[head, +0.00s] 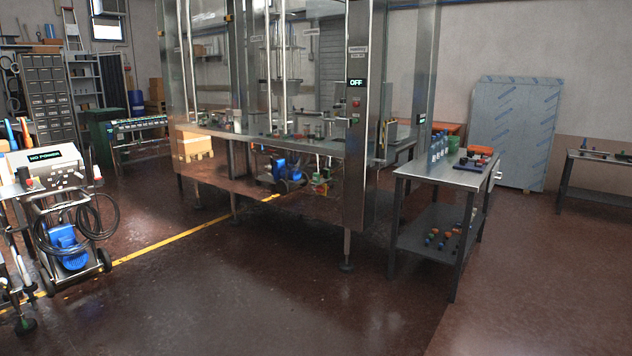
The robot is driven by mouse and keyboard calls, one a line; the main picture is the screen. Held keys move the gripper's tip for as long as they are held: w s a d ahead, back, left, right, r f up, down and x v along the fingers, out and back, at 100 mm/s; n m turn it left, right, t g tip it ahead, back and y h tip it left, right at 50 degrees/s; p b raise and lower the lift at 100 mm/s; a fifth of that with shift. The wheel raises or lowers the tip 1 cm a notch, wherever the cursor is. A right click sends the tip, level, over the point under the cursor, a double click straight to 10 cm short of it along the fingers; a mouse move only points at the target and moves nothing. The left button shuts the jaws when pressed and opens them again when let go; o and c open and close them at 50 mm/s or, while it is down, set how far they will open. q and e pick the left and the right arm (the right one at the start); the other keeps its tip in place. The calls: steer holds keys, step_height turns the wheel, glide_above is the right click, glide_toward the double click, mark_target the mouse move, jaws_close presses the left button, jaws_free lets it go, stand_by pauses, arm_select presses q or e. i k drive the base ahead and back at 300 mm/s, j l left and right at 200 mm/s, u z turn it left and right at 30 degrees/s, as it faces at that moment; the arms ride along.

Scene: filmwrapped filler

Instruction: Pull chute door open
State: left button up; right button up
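A large steel-framed filling machine (358,150) with clear panels stands in the middle of the head view. A small display (357,82) on its front post reads "OFF", with a red button (356,102) below it. A small handle-like part (345,120) sticks out from the post below the button. I cannot tell which part is the chute door, or whether it is open or shut. Neither of my grippers shows in this view.
A wheeled unit (60,210) reading "NO POWER", with hoses, stands at the left. A wrapped panel (515,130) leans on the back wall. The front floor (250,290) is clear.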

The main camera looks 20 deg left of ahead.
mark_target(255, 38)
steer(key=i+j+u, duration=0.1)
steer(key=i+j, duration=0.5)
steer(key=i, duration=0.3)
steer(key=i+j+u, duration=0.15)
steer(key=i+j, duration=0.15)
steer(key=i, duration=0.2)
steer(key=i+j, duration=0.25)
steer(key=i, duration=0.2)
steer(key=i+j+u, duration=0.15)
steer(key=i, duration=0.35)
steer(key=i+j, duration=0.3)
steer(key=i, duration=0.15)
steer(key=i+j, duration=0.25)
steer(key=i, duration=0.15)
steer(key=i+j+u, duration=0.1)
steer(key=i, duration=0.3)
steer(key=i+j, duration=0.3)
steer(key=i+u, duration=0.05)
steer(key=i, duration=0.05)
